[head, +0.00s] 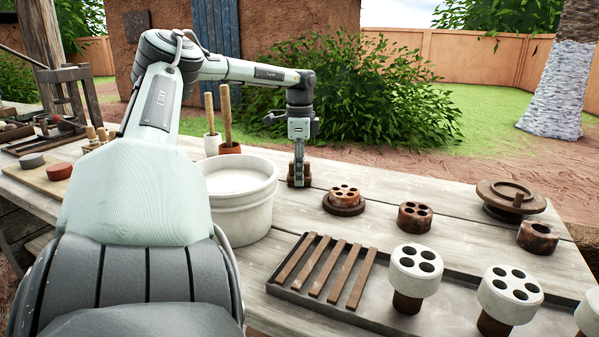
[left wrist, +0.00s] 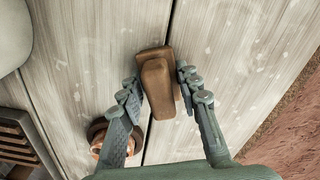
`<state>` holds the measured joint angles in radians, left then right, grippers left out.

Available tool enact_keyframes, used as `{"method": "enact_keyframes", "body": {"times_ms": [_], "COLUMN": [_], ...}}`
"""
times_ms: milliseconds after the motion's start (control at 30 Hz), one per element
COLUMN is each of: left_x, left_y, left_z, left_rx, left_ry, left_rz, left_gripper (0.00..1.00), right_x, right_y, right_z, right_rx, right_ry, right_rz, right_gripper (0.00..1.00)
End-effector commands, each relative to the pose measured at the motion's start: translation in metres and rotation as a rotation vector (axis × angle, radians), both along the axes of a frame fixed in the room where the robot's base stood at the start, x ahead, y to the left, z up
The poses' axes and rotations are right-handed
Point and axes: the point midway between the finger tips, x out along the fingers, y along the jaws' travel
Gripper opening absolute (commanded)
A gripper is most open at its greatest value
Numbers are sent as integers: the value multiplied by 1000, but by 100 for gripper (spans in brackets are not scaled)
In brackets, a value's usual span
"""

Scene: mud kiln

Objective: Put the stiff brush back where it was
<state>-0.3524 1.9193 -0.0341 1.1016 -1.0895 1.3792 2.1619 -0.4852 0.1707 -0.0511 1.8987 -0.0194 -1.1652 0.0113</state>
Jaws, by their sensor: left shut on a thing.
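My left gripper (head: 298,160) points straight down over the back part of the table. It is shut on the stiff brush (head: 299,182), a small brown block with a narrower raised grip. In the left wrist view the brush (left wrist: 157,85) sits between the two fingers (left wrist: 160,80), over pale planks near a dark seam. Its underside is at or very close to the table top; I cannot tell if it touches. My right gripper is not in view.
A white tub (head: 240,213) stands left of the brush. A perforated brown piece on a dark disc (head: 344,209) is close on the right. A slatted tray (head: 290,292) with white-topped pieces lies in front. Bare planks surround the brush; the table's back edge is close behind.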

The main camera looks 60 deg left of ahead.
Motion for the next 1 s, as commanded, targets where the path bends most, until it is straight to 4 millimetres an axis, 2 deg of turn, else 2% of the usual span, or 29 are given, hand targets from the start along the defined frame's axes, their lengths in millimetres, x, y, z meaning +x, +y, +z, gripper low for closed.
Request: {"method": "enact_keyframes", "body": {"times_ms": [33, 200, 567, 667, 767, 1000], "left_x": [0, 0, 0, 1, 0, 0], "left_y": [0, 0, 0, 0, 1, 1], "left_z": [-1, -1, 5, 17, 37, 88], "left_rx": [0, 0, 0, 1, 4, 4], "left_ry": [0, 0, 0, -2, -1, 0], "left_rz": [0, 0, 0, 0, 1, 2], "left_gripper": [34, 54, 54, 54, 54, 54], "right_x": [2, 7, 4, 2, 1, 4], "right_y": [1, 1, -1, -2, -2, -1], "right_z": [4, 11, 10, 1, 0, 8], "right_rx": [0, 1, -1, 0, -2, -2], "right_ry": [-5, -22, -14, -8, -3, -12], "right_rz": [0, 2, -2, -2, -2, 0], "right_gripper": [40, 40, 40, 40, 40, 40]}}
